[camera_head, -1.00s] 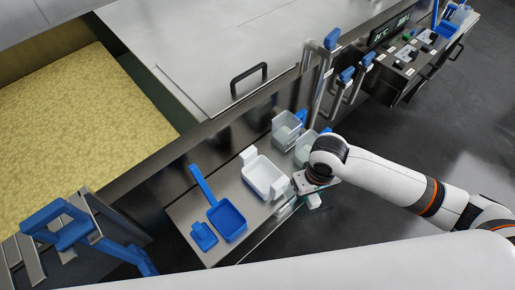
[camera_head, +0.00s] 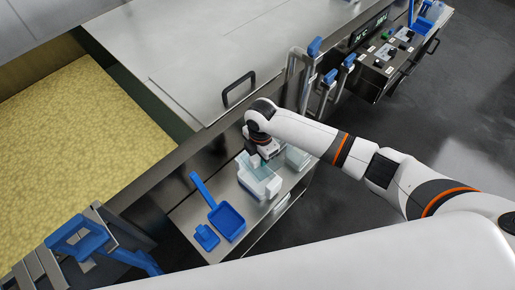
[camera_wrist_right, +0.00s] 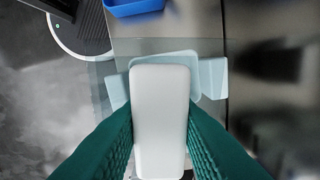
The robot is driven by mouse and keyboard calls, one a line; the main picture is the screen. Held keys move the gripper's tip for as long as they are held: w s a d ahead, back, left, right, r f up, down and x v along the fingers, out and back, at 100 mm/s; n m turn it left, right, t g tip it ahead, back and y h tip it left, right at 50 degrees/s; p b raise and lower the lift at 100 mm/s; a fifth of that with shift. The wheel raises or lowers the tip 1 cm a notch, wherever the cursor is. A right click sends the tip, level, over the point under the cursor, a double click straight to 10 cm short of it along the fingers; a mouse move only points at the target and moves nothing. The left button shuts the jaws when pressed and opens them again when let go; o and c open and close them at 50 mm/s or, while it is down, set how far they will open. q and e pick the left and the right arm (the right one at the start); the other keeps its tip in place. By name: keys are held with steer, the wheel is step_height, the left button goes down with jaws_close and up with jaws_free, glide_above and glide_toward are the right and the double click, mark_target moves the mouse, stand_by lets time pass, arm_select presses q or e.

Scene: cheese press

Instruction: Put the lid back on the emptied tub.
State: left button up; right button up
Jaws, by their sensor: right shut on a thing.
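My right gripper (camera_head: 266,160) is above the white tub (camera_head: 262,189) on the steel shelf. In the right wrist view its green fingers (camera_wrist_right: 160,125) are shut on the white grip (camera_wrist_right: 160,100) of the lid. The lid's pale, see-through plate (camera_wrist_right: 180,58) spreads out below the grip. The tub's inside is mostly hidden. My left gripper is out of view.
A blue scoop (camera_head: 227,220) and a small blue tool (camera_head: 206,237) lie left of the tub. A clear container (camera_head: 297,158) stands to its right. The steel vat wall (camera_head: 165,180) rises behind the shelf. A blue-handled frame (camera_head: 82,238) stands at lower left.

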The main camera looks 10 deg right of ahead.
mark_target(258, 166)
steer(key=shift+w+a+r+n, duration=0.15)
steer(key=shift+w+n, duration=0.15)
steer(key=shift+n, duration=0.2)
steer(key=shift+w+a+n, duration=0.15)
steer(key=shift+w+n, duration=0.1)
steer(key=shift+n, duration=0.25)
steer(key=shift+f+b, duration=4.85)
steer(key=shift+f, duration=0.65)
steer(key=shift+f, duration=0.35)
steer(key=o, duration=1)
steer(key=shift+r, duration=0.15)
step_height(258, 166, up, 11)
steer(key=p, duration=1)
steer(key=shift+f, duration=0.2)
